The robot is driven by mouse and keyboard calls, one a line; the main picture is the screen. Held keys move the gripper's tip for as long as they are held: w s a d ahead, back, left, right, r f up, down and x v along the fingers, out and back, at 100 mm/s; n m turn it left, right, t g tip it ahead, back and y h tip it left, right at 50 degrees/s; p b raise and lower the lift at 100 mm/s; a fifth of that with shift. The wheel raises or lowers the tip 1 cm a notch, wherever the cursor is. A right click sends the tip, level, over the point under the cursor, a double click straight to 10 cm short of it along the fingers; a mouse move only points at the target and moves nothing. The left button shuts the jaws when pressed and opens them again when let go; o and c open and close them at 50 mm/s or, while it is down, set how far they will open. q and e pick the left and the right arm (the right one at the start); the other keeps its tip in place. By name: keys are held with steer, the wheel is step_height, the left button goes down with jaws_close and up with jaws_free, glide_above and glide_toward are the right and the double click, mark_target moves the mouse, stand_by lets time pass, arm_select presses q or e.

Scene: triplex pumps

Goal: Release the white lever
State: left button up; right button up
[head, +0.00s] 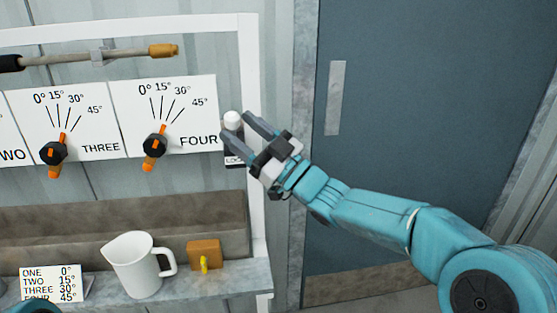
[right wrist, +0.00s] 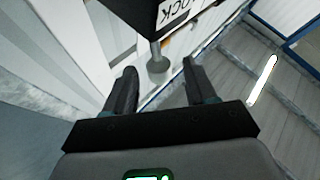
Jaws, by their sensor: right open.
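The white lever (head: 233,120) has a rounded white end and sits at the right end of the panel row, by the FOUR panel. A dark block with a LOCK label (head: 233,161) is just below it, partly hidden by my gripper. My right gripper (head: 236,126) is open, its two fingers on either side of the lever's end. In the right wrist view, a grey stem with a round end (right wrist: 157,62) shows between and beyond the open fingers, beside the LOCK block (right wrist: 180,12). I cannot tell whether the fingers touch it. My left gripper is out of view.
Black and orange knobs on THREE (head: 54,151) and FOUR (head: 155,143) are left of the lever. A white pitcher (head: 133,268), orange block (head: 204,255) and number card (head: 53,284) are on the shelf below. A white frame post and blue-grey door (head: 410,120) stand right.

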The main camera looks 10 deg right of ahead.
steer(key=b+v, duration=0.1)
steer(key=v, duration=1.2)
steer(key=shift+d+f, duration=0.1)
